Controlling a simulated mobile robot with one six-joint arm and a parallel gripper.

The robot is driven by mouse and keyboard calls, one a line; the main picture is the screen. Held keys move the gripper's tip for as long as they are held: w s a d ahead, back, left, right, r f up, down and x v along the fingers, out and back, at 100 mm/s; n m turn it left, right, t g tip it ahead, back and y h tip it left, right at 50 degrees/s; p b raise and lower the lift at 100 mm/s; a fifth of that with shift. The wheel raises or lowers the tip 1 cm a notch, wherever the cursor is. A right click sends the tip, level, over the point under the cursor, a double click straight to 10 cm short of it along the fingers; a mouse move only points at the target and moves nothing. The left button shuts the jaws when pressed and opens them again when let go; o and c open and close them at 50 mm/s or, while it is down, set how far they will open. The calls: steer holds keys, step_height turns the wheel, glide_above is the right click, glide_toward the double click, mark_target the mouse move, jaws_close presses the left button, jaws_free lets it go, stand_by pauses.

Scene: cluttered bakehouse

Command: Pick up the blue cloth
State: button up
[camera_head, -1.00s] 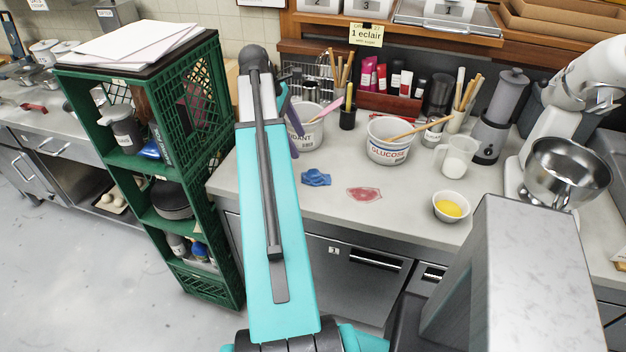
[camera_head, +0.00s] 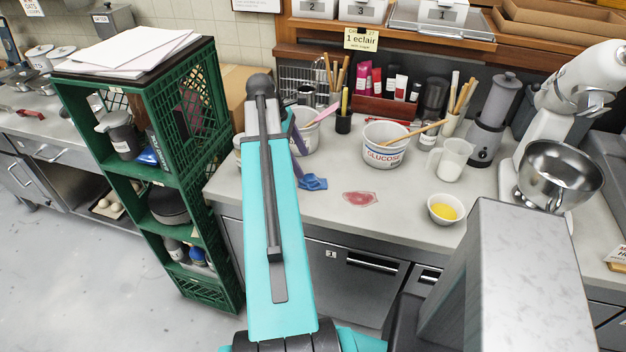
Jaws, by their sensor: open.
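The blue cloth (camera_head: 315,183) lies crumpled on the pale worktop, left of a flat reddish patch. My teal arm reaches up the picture left of the cloth and hides much of what is behind it. A slim purple part of my gripper (camera_head: 297,158) shows past the arm's right edge. Its lower tip is close to the cloth's left side in the picture; I cannot tell whether they touch. The rest of my gripper is hidden behind the arm. The jaws are open and the cloth still rests on the worktop.
A reddish patch (camera_head: 361,199) lies right of the cloth. Behind stand a GLUCOSE tub (camera_head: 384,156), another tub (camera_head: 304,139) and a black utensil cup (camera_head: 343,123). A bowl with yellow contents (camera_head: 444,208) sits to the right. A green crate shelf (camera_head: 169,180) stands left.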

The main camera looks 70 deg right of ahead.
mark_target(311, 176)
steer(key=shift+x, duration=1.35)
steer(key=shift+s+p, duration=0.1)
steer(key=shift+p, duration=0.2)
steer(key=shift+p+x, duration=0.8)
steer(key=shift+x, duration=1.8)
steer(key=shift+s+d+r, duration=0.1)
steer(key=shift+c, duration=0.2)
steer(key=c, duration=1.1)
